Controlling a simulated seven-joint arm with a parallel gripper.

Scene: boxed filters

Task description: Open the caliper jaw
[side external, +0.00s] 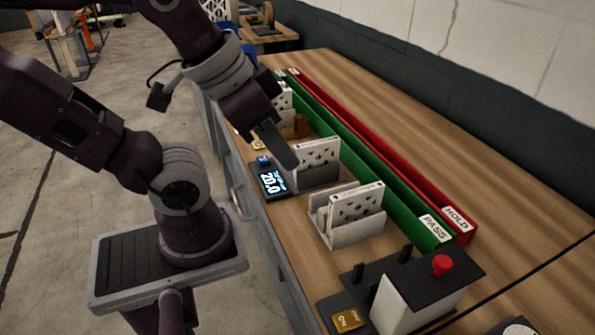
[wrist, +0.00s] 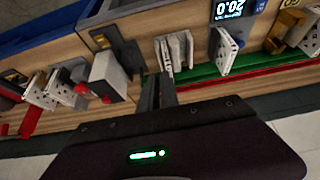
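The caliper is a dark block with a lit display (side external: 272,180) reading 20.0, on the bench left of the green tray. A white perforated filter (side external: 316,153) stands upright at its grey jaw, with part of the jaw hidden. In the wrist view the display (wrist: 228,9) is at the top and the filter (wrist: 224,45) is below it. My gripper (side external: 291,163) points down over the caliper in the side view; I cannot tell whether it touches. In the wrist view my gripper's two dark fingers (wrist: 159,78) lie close together with nothing visible between them.
A grey holder (side external: 340,234) with white filters stands nearer the camera. A green PASS tray (side external: 395,207) and red HOLD tray (side external: 420,183) run along the bench. Bare wood lies right of them.

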